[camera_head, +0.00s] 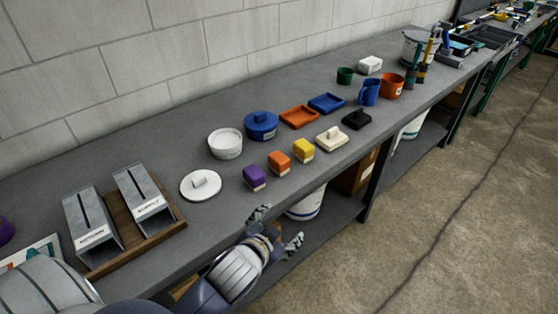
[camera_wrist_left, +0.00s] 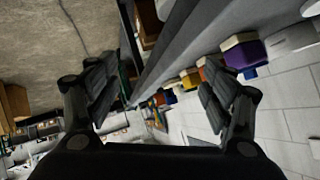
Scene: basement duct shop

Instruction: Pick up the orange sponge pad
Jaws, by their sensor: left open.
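The orange sponge pad (camera_head: 279,160) is a small orange block with a paler base, on the grey bench near its front edge. It stands between a purple block (camera_head: 255,177) and a yellow block (camera_head: 303,150). My left gripper (camera_head: 277,228) is open and empty, in front of the bench edge and nearer to me than the pad, not touching it. In the left wrist view the open fingers (camera_wrist_left: 158,100) frame the bench edge; the purple block (camera_wrist_left: 242,54) is clear there, and the orange pad is partly hidden behind it and a finger. My right gripper is not in view.
A wooden rack with metal channels (camera_head: 150,200) stands left.

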